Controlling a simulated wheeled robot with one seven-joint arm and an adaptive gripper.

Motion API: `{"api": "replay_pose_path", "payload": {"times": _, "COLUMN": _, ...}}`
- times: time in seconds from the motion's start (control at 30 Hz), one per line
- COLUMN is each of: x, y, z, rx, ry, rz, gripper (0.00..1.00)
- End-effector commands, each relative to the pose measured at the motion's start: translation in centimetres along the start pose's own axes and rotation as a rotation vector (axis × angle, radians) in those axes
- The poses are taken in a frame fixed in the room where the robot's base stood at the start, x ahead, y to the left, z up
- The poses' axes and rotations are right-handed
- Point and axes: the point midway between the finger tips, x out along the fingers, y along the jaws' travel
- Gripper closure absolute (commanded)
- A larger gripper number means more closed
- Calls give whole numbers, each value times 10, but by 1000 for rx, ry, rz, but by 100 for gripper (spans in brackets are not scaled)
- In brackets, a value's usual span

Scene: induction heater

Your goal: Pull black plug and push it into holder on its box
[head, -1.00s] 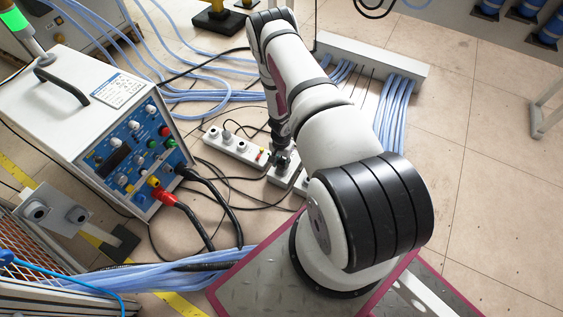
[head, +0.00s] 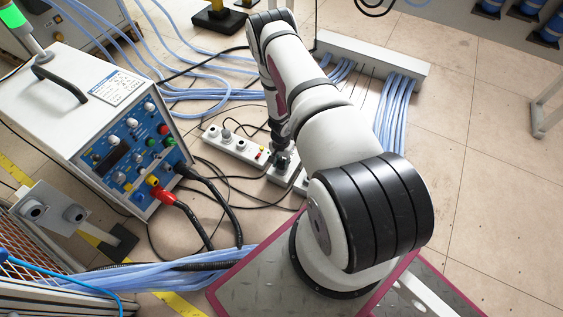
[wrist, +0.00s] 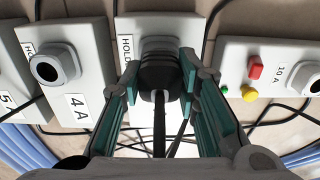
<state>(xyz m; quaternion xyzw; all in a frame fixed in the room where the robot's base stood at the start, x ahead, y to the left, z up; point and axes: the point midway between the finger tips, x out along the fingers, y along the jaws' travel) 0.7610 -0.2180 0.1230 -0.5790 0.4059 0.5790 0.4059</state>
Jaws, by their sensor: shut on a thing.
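My gripper (wrist: 160,85) is shut on the black plug (wrist: 160,72) in the wrist view, with teal pads on both sides of it. The plug's cable runs down between the fingers. The plug's far end is against or just in front of a grey round socket (wrist: 158,44) on a light grey box (wrist: 185,24), beside a partly hidden label that starts "HOLD". I cannot tell how far the plug is in. In the head view, my gripper (head: 281,150) is low over the small boxes on the floor, and the plug is mostly hidden there.
A box marked 4 A (wrist: 91,88), with an empty round socket, stands to the left. A 10 A box (wrist: 283,60) with red, yellow and green buttons is to the right. A blue-panelled heater (head: 130,150) stands left in the head view. Black cables cross the floor.

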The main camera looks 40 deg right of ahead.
Motion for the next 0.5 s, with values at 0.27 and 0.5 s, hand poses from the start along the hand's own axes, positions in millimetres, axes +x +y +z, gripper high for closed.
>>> {"api": "replay_pose_path", "payload": {"times": 0.27, "x": 0, "y": 0, "z": 0, "rx": 0, "ry": 0, "rz": 0, "gripper": 47}}
{"api": "replay_pose_path", "payload": {"times": 0.5, "x": -2, "y": 0, "z": 0, "rx": 0, "ry": 0, "rz": 0, "gripper": 47}}
